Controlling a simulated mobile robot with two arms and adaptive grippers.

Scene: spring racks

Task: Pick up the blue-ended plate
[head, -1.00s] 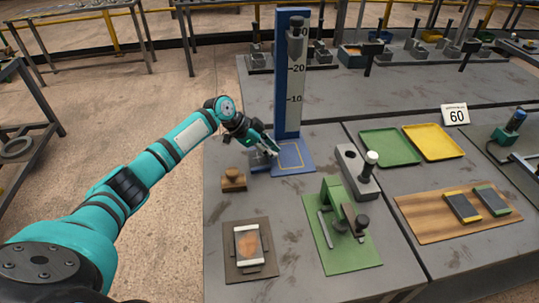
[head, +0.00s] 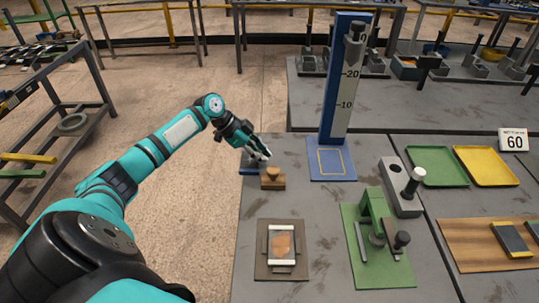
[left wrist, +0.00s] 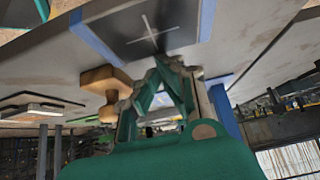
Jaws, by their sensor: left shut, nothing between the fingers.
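My left gripper (head: 262,155) is over the far left corner of the near table, just behind a wooden block with a knob (head: 272,180). Its fingers are closed together and empty; they also show in the left wrist view (left wrist: 162,72). Close beyond the fingertips in that view is a dark square piece with a white cross (left wrist: 150,30) and blue edges. Its blue edge (head: 250,171) shows under the gripper in the head view. I cannot tell for sure whether it is the blue-ended plate. My right gripper is not in view.
A blue height gauge (head: 327,100) stands right of the gripper. A white-ended plate (head: 282,262) lies in a brown fixture in front. A green press (head: 375,240), trays (head: 437,184) and a yellow-ended plate (head: 512,238) are further right. A rack (head: 70,122) stands left across open floor.

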